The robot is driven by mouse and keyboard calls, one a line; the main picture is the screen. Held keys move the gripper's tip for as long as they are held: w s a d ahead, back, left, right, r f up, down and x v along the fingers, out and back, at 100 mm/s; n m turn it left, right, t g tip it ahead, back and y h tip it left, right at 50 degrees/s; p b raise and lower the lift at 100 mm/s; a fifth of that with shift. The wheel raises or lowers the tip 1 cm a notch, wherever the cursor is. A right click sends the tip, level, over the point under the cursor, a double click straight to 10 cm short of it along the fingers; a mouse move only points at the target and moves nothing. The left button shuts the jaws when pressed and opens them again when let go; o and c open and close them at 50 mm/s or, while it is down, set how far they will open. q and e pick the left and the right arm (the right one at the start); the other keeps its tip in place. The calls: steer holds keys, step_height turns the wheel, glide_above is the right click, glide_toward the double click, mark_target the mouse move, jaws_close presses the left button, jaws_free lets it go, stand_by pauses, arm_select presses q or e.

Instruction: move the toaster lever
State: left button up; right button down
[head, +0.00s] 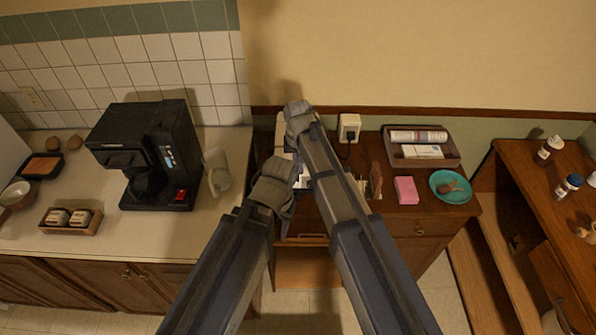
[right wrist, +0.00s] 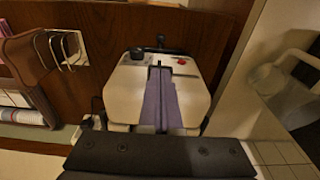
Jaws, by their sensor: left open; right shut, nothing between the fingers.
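In the right wrist view the toaster (right wrist: 126,92) is a cream body with a dark purplish strip along its middle. At its far end are a black lever-like part (right wrist: 152,50) and a small red button (right wrist: 182,61). My right gripper (right wrist: 160,155) is a dark, shut, empty shape at the bottom, close to the toaster's near end; I cannot tell whether they touch. In the head view my arms cover most of the toaster. My left gripper (head: 298,180) is open, over the brown cabinet by the toaster, its fingers partly hidden. The right gripper is hidden there.
Right on the cabinet are a rack (head: 375,182), a pink sponge (head: 406,190), a teal plate (head: 438,195) and a tray (head: 455,157). A wall outlet (head: 349,127) is behind.

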step_height(320, 180, down, 5)
steer(key=b, duration=0.4)
steer(key=shift+s, duration=0.1)
steer(key=s, duration=0.1)
steer(key=s+r, duration=0.1)
steer(key=s, duration=0.1)
steer(key=shift+p, duration=0.3)
steer(key=shift+w, duration=0.1)
steer(key=shift+r, duration=0.15)
step_height(320, 180, up, 8)
steer(key=p, duration=0.8)
glide_above(298, 174)
steer(key=s, duration=0.4)
steer(key=shift+w+f, duration=0.2)
steer(key=shift+w, duration=0.05)
